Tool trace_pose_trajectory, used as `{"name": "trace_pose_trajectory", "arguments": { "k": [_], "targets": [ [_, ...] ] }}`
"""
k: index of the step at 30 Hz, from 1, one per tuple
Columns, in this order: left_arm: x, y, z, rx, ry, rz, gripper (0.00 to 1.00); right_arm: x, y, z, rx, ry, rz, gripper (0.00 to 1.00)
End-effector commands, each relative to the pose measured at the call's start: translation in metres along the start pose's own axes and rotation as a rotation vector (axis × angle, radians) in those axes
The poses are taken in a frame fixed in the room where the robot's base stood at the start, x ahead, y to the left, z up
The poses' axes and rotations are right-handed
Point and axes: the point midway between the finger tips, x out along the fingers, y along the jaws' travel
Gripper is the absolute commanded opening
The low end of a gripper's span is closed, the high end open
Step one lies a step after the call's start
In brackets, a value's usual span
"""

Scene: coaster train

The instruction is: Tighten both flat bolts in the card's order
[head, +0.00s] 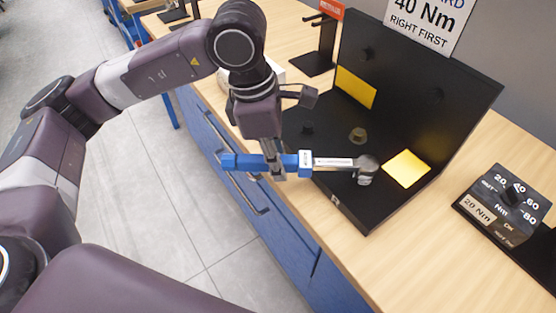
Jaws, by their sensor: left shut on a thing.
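My left gripper (277,172) is shut on the blue handle of a torque wrench (240,162). The wrench lies roughly level, its silver shaft pointing right. Its round head (366,170) is over the flat base of the black fixture (345,205), near a yellow patch. I cannot tell whether a bolt is under the head. A brass-coloured bolt head (357,134) stands on the base just behind the wrench head, and a dark one (307,128) further left. The card (428,20) reads "40 Nm" and "RIGHT FIRST". My right gripper is out of view.
A dark dial box (508,205) marked 20, 40, 60, 80 with a "20 Nm" label stands at the right. The fixture's upright back wall has a yellow patch (356,87). A black stand (322,50) is behind. The wooden bench's front edge is clear.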

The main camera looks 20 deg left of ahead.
Motion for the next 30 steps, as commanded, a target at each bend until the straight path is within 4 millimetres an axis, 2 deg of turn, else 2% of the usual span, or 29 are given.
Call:
{"name": "trace_pose_trajectory", "arguments": {
  "k": [30],
  "targets": [
    [0.002,0.012,0.001,0.070,-0.003,-0.011,0.00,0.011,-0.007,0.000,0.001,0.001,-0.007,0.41]
  ]
}}
